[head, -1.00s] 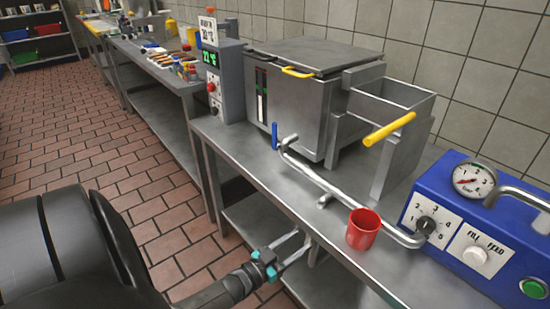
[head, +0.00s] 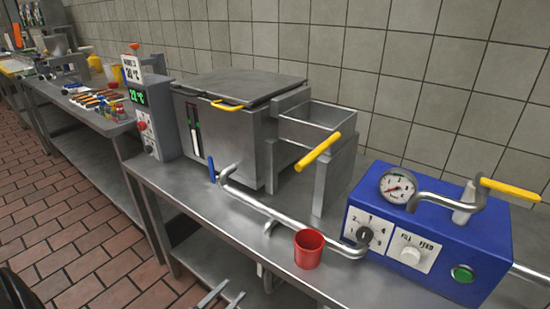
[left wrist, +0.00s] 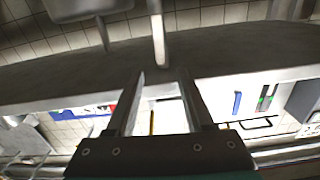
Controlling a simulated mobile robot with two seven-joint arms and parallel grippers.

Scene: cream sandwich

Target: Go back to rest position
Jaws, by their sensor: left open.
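My left gripper (head: 225,294) shows only as two fingertips at the bottom edge of the head view, in front of the steel table's front edge. The fingers are apart with nothing between them. In the left wrist view, the same gripper (left wrist: 157,80) has its two fingers spread and empty, with a dark tabletop edge and equipment beyond. The rest of the left arm is out of the head view, except perhaps a dark part at the lower left corner. My right gripper is not in view.
A steel table (head: 185,192) runs along the tiled wall. On it are a red cup (head: 309,250) near the front edge, a blue machine (head: 435,230) with a gauge, a steel vat (head: 245,115) and a grey control box (head: 150,115). Brick floor (head: 75,235) is clear at left.

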